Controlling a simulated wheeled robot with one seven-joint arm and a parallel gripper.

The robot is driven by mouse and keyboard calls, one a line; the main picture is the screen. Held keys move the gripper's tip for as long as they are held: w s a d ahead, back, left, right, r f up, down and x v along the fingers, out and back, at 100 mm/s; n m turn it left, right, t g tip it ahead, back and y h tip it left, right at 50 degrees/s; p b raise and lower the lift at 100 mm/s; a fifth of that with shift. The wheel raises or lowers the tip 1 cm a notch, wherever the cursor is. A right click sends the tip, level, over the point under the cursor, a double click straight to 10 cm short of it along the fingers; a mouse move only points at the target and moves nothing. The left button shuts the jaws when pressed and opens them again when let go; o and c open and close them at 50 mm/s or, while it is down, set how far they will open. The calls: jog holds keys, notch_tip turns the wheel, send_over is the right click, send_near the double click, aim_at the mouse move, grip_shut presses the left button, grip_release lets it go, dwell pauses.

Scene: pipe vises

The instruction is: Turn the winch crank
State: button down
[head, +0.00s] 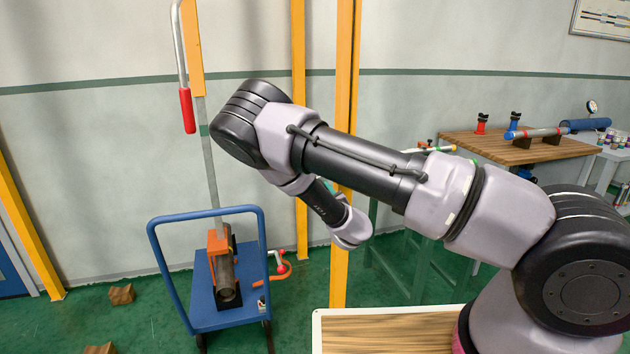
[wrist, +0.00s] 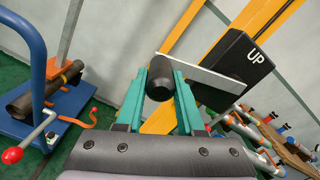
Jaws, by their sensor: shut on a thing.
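In the wrist view my gripper (wrist: 163,82) has its two green fingers closed on the black cylindrical grip (wrist: 160,70) of the winch crank. A flat silver crank arm (wrist: 207,80) runs from the grip to the right. It passes in front of a black plate marked "UP" (wrist: 235,66), beside the yellow posts. The crank's pivot is not clear to see. In the head view my own arm hides the crank and most of the gripper.
A blue cart (head: 205,302) with an orange vise (head: 220,245) and a dark pipe (head: 227,278) stands to the left. A red-knobbed handle (wrist: 12,155) sticks out from it. A yellow post (head: 345,270) stands behind my arm. A wooden bench (head: 520,150) is at the right.

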jog(key=d+f+n, duration=0.2)
jog(key=d+f, duration=0.2)
jog(key=f, duration=0.3)
jog(key=shift+w+f, duration=0.15)
jog(key=shift+w, duration=0.3)
jog(key=shift+d, duration=0.15)
jog(key=shift+w, duration=0.1)
jog(key=c, duration=0.5)
grip_release()
